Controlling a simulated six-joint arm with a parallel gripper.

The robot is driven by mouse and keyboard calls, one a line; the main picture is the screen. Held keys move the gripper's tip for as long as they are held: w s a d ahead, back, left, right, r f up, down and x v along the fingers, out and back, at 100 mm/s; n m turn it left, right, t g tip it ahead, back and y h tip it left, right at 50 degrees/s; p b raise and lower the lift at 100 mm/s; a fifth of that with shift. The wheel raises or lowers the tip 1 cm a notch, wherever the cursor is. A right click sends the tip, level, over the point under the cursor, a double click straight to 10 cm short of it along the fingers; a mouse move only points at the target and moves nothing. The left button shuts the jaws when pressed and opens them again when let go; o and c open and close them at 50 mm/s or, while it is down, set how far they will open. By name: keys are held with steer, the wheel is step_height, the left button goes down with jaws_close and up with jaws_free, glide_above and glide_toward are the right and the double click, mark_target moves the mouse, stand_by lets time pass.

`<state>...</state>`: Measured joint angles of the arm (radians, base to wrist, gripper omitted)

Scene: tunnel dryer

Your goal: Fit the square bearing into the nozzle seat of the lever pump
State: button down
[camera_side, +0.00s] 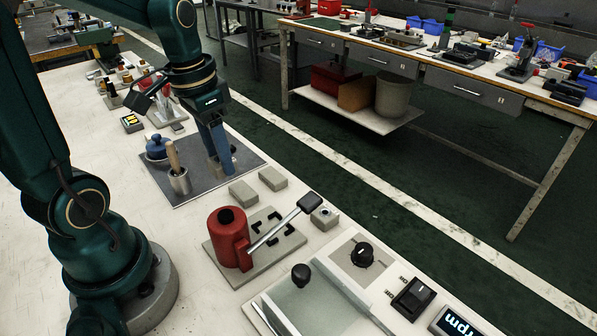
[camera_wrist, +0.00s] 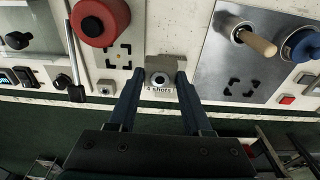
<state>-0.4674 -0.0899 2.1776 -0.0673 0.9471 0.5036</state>
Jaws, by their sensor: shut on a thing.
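The lever pump (camera_side: 228,240) is a red cylinder on a grey plate, with a metal lever ending in a black grip. Black corner pieces (camera_side: 272,232) frame a bare square on the plate, apparently the nozzle seat; they also show in the wrist view (camera_wrist: 118,57). The bearing is hard to make out in the side view.
Two grey blocks (camera_side: 244,193) (camera_side: 273,179) lie between mat (camera_side: 185,190) and pump. A small knobbed block (camera_side: 324,217) sits beside the lever's grip.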

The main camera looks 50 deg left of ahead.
steer(key=w+d+f, duration=0.1)
steer(key=d+f, duration=0.1)
steer(key=d, duration=0.1)
steer(key=w+d+f, duration=0.1)
steer(key=d+f, duration=0.1)
steer(key=w+d+f, duration=0.1)
steer(key=d, duration=0.2)
steer(key=shift+w+d+f, duration=0.25)
steer(key=shift+d+f, duration=0.1)
steer(key=shift+f, duration=2)
steer(key=shift+f, duration=0.15)
steer(key=c, duration=0.6)
jaws_free()
